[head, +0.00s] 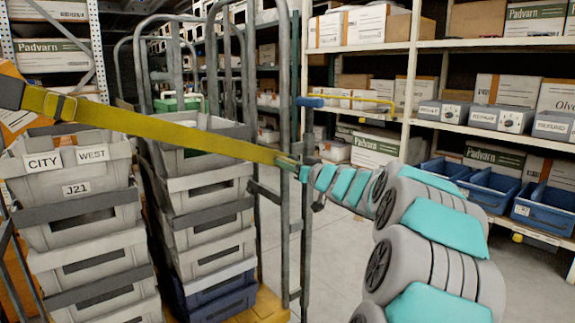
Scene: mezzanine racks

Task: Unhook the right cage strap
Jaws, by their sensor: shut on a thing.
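The yellow cage strap (178,138) runs taut from the upper left, across the front of the stacked totes, down to the cage's right upright (283,90). My gripper (289,163) is at the strap's right end, beside that upright, and is shut on the strap end. The hook and its catch are too small and too covered by the gripper to make out. My arm reaches in from the lower right.
Grey totes (80,213) labelled CITY WEST stand stacked at left, with a second stack (208,187) beside them on a yellow base (268,305). Shelving (410,80) with cartons and blue bins (543,207) fills the right. Bare floor (335,235) shows between cage and shelves.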

